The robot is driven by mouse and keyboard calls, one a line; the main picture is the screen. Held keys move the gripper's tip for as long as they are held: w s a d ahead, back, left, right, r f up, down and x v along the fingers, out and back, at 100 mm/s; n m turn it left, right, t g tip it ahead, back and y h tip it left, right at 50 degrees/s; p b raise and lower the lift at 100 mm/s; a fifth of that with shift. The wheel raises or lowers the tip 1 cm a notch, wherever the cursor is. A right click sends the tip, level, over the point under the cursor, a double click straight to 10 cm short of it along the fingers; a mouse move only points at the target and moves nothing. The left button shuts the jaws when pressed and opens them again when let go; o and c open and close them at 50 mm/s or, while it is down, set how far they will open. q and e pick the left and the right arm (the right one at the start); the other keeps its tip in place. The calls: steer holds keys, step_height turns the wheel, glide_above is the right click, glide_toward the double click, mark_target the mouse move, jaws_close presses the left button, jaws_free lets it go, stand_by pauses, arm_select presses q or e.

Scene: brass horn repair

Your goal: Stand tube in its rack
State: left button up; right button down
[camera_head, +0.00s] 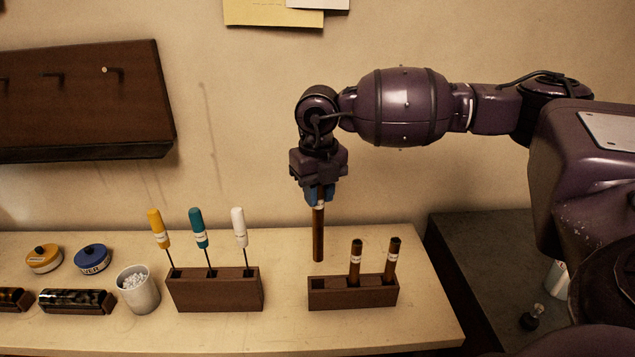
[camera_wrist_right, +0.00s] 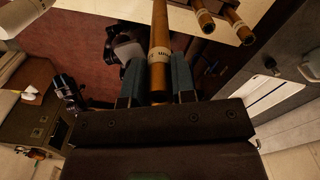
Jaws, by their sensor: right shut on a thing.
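My right gripper (camera_head: 319,192) is shut on a brown tube (camera_head: 318,235) with a white label near its top. The tube hangs upright above and behind the left part of the tube rack (camera_head: 352,299). In the right wrist view the tube (camera_wrist_right: 160,35) sits between the two blue-grey fingers (camera_wrist_right: 159,78). The wooden rack holds two similar brown tubes, one in the middle (camera_head: 355,262) and one at the right (camera_head: 391,260); its left part has no tube. Whether the held tube's lower end touches anything is hard to tell. My left gripper is not in view.
A wooden block (camera_head: 215,291) with yellow, teal and white-handled tools stands left of the rack. A cup of white pellets (camera_head: 138,292), a yellow tin (camera_head: 44,259) and a blue tin (camera_head: 92,259) are farther left. The bench between block and rack is clear.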

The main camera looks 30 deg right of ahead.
mark_target(318, 216)
steer(key=shift+s+a+r, duration=0.1)
steer(key=shift+s, duration=0.05)
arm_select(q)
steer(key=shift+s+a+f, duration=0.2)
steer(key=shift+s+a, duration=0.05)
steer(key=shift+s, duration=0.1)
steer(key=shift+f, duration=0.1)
arm_select(e)
steer(key=shift+b, duration=0.4)
steer(key=shift+f+b, duration=2.2)
steer(key=shift+f, duration=0.7)
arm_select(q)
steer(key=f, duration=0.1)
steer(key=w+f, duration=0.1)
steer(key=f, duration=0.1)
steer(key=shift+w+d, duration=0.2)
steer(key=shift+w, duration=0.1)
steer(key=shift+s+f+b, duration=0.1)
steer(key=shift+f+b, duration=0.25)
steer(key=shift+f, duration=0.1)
